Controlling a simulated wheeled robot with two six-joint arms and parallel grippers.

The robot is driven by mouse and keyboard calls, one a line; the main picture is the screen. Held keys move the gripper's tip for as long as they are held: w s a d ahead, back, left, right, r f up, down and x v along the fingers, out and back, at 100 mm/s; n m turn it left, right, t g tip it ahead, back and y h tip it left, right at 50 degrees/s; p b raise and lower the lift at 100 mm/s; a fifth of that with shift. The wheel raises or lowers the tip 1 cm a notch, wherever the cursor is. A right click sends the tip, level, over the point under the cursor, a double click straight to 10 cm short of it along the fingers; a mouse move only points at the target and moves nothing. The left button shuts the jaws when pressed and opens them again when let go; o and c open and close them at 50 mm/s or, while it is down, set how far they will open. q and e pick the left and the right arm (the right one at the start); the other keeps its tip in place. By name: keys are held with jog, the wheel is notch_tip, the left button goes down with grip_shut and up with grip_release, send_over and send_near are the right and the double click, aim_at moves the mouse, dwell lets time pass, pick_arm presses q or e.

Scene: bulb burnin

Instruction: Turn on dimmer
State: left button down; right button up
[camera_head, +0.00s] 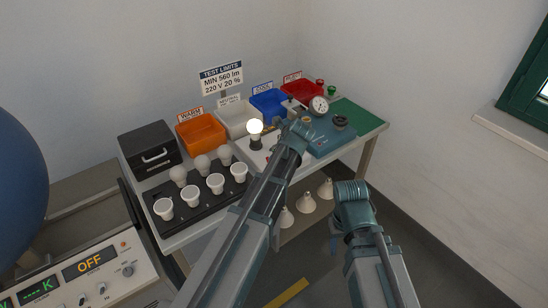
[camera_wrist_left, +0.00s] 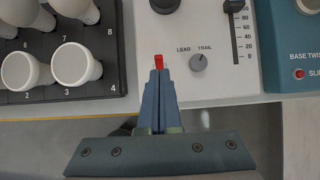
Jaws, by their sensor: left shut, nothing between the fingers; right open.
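The white dimmer panel (camera_wrist_left: 208,84) has a LEAD/TRAIL knob (camera_wrist_left: 198,62) and a slider (camera_wrist_left: 234,8) with a number scale. In the head view the panel (camera_head: 257,158) is partly behind my left arm. A lit bulb (camera_head: 255,127) stands upright at it. A small red piece, seemingly a switch (camera_wrist_left: 158,61), shows right at the tips of my left gripper (camera_wrist_left: 157,74). The shut fingers hide its lower part, and contact cannot be told. My left gripper holds nothing. My right gripper (camera_head: 334,243) is open, low in front of the table, mostly hidden by its arm.
A black tray (camera_head: 190,223) with several white bulbs and cups is left of the panel. A teal base-twist unit (camera_head: 330,140) is to its right. Orange (camera_head: 201,131), white, blue and red bins stand behind. A control box (camera_head: 90,262) reads OFF at lower left.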

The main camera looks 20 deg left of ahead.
pick_arm(q)
jog(key=shift+r, duration=0.35)
jog(key=shift+r+p, duration=0.1)
jog(key=shift+p, duration=0.2)
notch_tip(320, 180, up, 10)
jog(key=s+d+p, duration=0.1)
jog(key=d+p, duration=0.1)
jog(key=p, duration=0.7)
jog(key=shift+s+f, duration=0.25)
jog(key=shift+s, duration=0.05)
jog(key=s+d+f+n+g+h, duration=0.1)
jog(key=s+d+n, duration=0.4)
jog(key=s+n, duration=0.6)
jog(key=s+d+f+n+g+h, duration=0.2)
jog(key=s+d+n, duration=0.4)
jog(key=s+n, duration=0.4)
jog(key=s+g+h, duration=0.1)
jog(key=s, duration=0.1)
jog(key=shift+s+d+f+n, duration=0.2)
jog(key=shift+s+f+n, duration=0.05)
jog(key=shift+s+n, duration=0.15)
